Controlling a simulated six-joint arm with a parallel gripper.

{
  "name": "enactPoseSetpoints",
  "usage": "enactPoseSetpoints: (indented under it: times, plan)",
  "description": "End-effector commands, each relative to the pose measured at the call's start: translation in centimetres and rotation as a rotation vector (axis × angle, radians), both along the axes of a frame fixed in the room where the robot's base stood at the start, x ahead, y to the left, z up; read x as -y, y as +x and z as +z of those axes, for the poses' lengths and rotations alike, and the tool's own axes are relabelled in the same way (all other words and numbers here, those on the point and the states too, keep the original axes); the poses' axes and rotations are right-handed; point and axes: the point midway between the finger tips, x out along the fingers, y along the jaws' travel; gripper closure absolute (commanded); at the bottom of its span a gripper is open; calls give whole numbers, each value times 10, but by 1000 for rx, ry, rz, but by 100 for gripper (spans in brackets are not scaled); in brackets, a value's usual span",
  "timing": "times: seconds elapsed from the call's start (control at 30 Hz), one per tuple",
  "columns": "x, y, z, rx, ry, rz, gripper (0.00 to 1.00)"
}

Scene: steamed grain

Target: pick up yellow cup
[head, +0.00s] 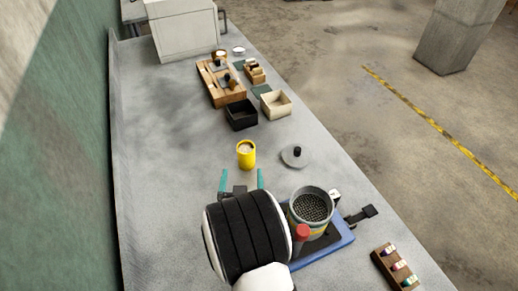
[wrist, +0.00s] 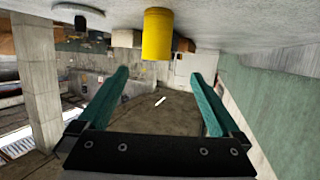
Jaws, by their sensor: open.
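The yellow cup (head: 246,155) stands upright on the grey counter in the head view, with something pale inside its top. It also shows in the wrist view (wrist: 157,34), where the picture is upside down, and the cup hangs from the counter surface at the top. My gripper (head: 242,174) has two teal fingers spread apart, a short way on the near side of the cup. In the wrist view the open fingers (wrist: 161,78) are empty, and the cup lies beyond them, between their lines. The fingers do not appear to touch the cup.
A metal pot (head: 311,207) on a blue-based stove (head: 335,244) stands close right of my arm. A round lid (head: 294,156) lies right of the cup. A black box (head: 241,114) and a pale box (head: 276,104) stand behind. The counter left of the cup is clear.

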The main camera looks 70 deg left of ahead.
Motion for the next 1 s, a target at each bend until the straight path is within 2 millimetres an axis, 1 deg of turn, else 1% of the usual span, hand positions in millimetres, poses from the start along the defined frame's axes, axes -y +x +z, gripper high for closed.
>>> enactPoseSetpoints:
  times: [0.03, 0.1, 0.2, 0.37, 0.5, 0.6, 0.7, 0.87, 1.0]
  plan:
    - [-13, 7, -5, 0, 2, -3, 0]
    - [-32, 15, -11, 0, 2, -3, 0]
    - [-52, 23, -18, -1, 1, -3, 0]
    - [-69, 31, -22, -1, 1, -3, 0]
    - [-92, 47, -27, 0, 1, -2, 0]
    - [-106, 52, -32, 1, 0, -2, 0]
    - [-111, 54, -34, 0, -1, -1, 0]
    - [-111, 54, -33, 0, -1, -1, 0]
    - [-111, 54, -33, 0, -1, -1, 25]
